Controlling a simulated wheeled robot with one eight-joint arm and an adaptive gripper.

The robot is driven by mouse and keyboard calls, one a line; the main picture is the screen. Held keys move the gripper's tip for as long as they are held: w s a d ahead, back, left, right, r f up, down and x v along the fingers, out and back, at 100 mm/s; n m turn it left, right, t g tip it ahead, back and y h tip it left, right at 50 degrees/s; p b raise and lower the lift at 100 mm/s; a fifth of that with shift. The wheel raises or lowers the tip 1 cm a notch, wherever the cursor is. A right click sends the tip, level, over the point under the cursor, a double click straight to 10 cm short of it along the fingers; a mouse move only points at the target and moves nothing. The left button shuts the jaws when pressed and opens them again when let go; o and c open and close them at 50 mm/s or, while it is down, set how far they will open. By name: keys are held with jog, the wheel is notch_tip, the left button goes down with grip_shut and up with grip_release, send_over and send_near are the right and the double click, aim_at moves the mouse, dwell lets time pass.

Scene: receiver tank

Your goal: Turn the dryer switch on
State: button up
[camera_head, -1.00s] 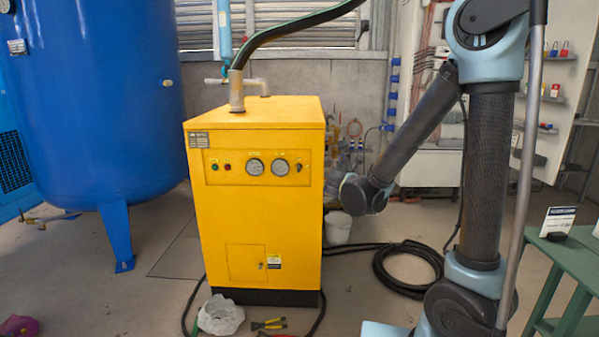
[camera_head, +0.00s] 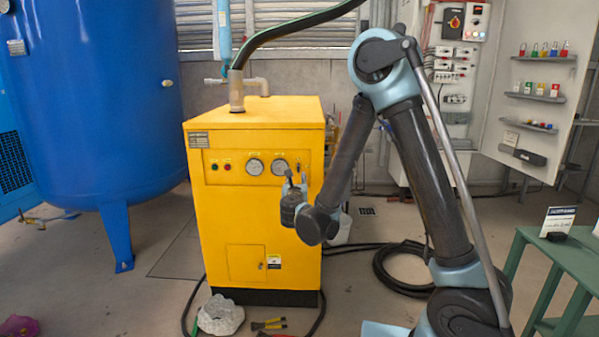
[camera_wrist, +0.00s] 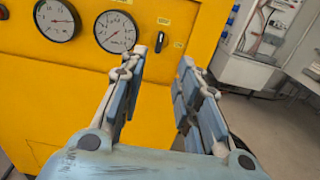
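The yellow dryer (camera_head: 225,235) stands on the floor at the middle left of the head view. Its front panel carries two round gauges, a green and a red button, and a small dark switch near the right edge. In the wrist view the dark switch (camera_wrist: 160,41) is right of the gauges, beyond and between my fingertips, with a small label beside it. My gripper (camera_wrist: 160,66) is open and empty, its two fingers apart, with a visible gap to the panel. In the head view my gripper (camera_head: 296,180) is in front of the panel's right part, just below the switch's height.
A blue tank (camera_head: 95,110) stands left of the dryer. A green table (camera_head: 570,265) is at the right. A black hose (camera_head: 390,275) lies coiled on the floor. A white rock-like lump (camera_head: 220,315) and pliers (camera_head: 268,324) lie before the dryer.

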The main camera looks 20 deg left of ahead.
aim_at(299, 168)
jog(key=x, duration=1.3)
jog(key=shift+w, duration=0.4)
jog(key=shift+c, duration=0.6)
grip_shut()
